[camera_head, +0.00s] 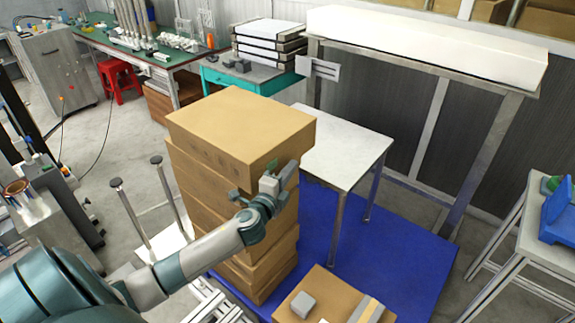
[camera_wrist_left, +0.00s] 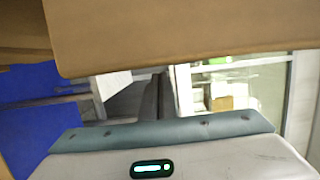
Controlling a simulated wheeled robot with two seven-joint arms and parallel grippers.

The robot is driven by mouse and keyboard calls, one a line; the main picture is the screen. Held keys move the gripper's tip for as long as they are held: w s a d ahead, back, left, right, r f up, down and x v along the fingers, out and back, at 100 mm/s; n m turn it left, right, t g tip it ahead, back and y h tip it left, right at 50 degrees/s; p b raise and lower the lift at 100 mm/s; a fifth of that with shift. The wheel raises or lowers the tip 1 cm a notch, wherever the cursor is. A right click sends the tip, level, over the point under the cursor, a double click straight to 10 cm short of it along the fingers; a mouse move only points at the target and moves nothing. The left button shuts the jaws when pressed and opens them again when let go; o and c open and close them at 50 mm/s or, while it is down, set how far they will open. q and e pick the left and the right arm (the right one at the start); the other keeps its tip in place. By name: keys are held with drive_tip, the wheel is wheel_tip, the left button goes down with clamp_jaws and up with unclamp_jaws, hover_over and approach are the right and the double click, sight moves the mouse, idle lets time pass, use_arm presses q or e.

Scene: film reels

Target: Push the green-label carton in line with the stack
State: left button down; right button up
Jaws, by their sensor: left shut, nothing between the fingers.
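A tall stack of brown cartons (camera_head: 196,204) stands beside a small white table. The top carton (camera_head: 240,122) sticks out to the right over the one below. A small green patch, seemingly its label, shows on its near right side, partly hidden by my gripper. My left gripper (camera_head: 288,174) is shut and empty, close against that side near the top carton's lower edge; I cannot tell whether it touches. In the left wrist view a brown carton face (camera_wrist_left: 185,30) fills the top, very close; the fingertips are not distinct there.
The white table (camera_head: 340,148) stands right behind the stack on a blue mat (camera_head: 390,235). Another carton (camera_head: 335,296) lies low in front, with a grey block (camera_head: 302,304) on it. Metal posts (camera_head: 135,215) rise left of the stack. Open mat lies to the right.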

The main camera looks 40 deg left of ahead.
use_arm(q)
drive_tip(key=shift+a, duration=0.5)
drive_tip(key=a, duration=0.2)
drive_tip(key=a+b, duration=0.1)
drive_tip(key=a, duration=0.3)
drive_tip(key=shift+w+a, duration=0.25)
drive_tip(key=shift+w, duration=0.05)
drive_tip(key=shift+d, duration=0.2)
